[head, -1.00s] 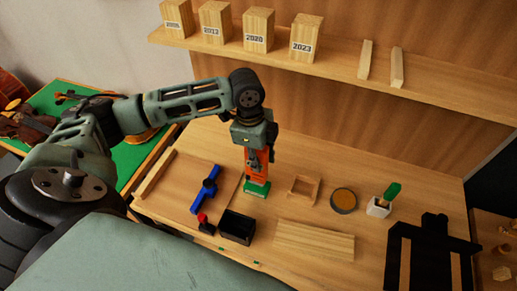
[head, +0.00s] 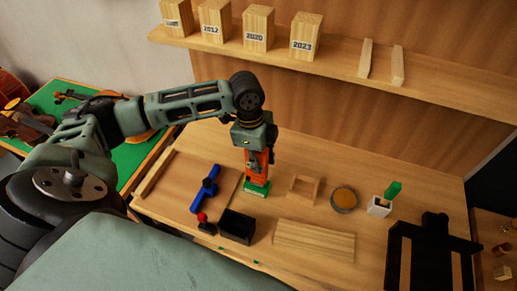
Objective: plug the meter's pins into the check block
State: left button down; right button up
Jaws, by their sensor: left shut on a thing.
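The orange meter (head: 254,174) stands upright below my left gripper (head: 258,158), which is shut on it. The green check block (head: 256,188) lies on the bench directly under the meter. The meter's lower end is at or just over the block's top. The pins are too small and hidden to see, so I cannot tell whether they are in the block.
Left of the block are a blue tool (head: 205,190), a red-knobbed item (head: 205,224) and a black box (head: 237,227). Right are a wooden frame (head: 304,190), a round dish (head: 344,199) and a white cup (head: 379,207). A wooden board (head: 314,240) lies in front.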

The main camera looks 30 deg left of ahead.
pick_arm(q)
jog(key=shift+f, duration=0.5)
dwell(0.3)
jog(key=shift+s, duration=0.1)
dwell(0.8)
jog(key=shift+r+p, duration=1.35)
jog(key=shift+p, duration=0.05)
jog(key=shift+r+p, duration=0.45)
jog(key=shift+r, duration=1.7)
